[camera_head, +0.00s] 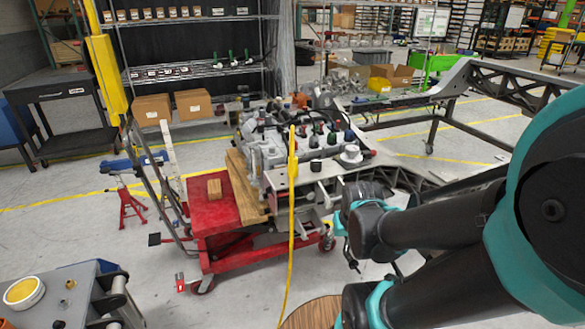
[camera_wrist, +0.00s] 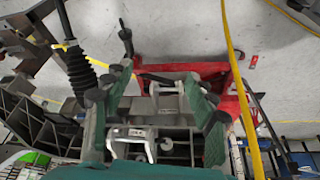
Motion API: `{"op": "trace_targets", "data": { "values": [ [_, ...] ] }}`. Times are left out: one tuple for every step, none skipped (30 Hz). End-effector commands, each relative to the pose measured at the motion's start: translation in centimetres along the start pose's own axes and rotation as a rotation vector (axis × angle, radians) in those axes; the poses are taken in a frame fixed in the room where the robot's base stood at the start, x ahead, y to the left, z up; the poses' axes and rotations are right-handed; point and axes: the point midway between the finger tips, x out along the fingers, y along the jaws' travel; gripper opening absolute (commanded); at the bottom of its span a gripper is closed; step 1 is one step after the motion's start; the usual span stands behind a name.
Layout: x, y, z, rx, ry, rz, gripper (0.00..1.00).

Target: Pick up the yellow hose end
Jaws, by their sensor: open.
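The yellow hose (camera_head: 290,240) hangs as a long, thin vertical line in front of the red cart in the head view. Its thicker upper part, seemingly the yellow hose end (camera_head: 292,158), shows in front of the engine parts. In the wrist view the yellow hose (camera_wrist: 236,75) runs down the right side, outside my fingers. My gripper (camera_head: 346,240) is right of the hose in the head view, partly hidden by my arm. In the wrist view my gripper (camera_wrist: 160,82) has its fingers apart, with no hose between them. I cannot tell the depth gap to the hose.
A red cart (camera_head: 216,212) carries a wooden block (camera_head: 214,188) and stands beside the metal engine assembly (camera_head: 268,150). The grey chassis frame (camera_head: 400,174) extends right and back. A grey workstand (camera_head: 75,295) is at lower left.

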Motion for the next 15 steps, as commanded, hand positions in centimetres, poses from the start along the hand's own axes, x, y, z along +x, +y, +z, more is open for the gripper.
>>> {"op": "trace_targets", "data": {
  "values": [
    [-0.3,-0.3,-1.0,0.004,-0.002,0.004,0.57],
    [-0.6,-0.5,-1.9,0.013,-0.004,0.009,0.57],
    [-1.0,-0.8,-3.4,0.027,-0.006,0.019,0.57],
    [-1.5,-1.2,-4.8,0.043,-0.007,0.028,0.57],
    [-2.0,-1.7,-6.2,0.059,-0.007,0.039,0.57],
    [-2.9,-2.5,-8.5,0.084,-0.006,0.056,0.57],
    [-3.7,-3.2,-10.2,0.106,-0.004,0.069,0.57],
    [-4.5,-4.1,-12.0,0.129,-0.001,0.083,0.57],
    [-5.7,-5.3,-14.3,0.159,0.008,0.102,0.57],
    [-6.6,-6.3,-15.9,0.182,0.016,0.115,0.57],
    [-7.6,-7.3,-17.4,0.206,0.025,0.127,0.57],
    [-8.8,-8.6,-19.3,0.237,0.039,0.143,0.57],
    [-9.8,-9.6,-20.6,0.258,0.051,0.154,0.57],
    [-10.7,-10.6,-21.8,0.279,0.063,0.163,0.57],
    [-11.9,-11.8,-23.2,0.306,0.079,0.173,0.57]
  ]
}}
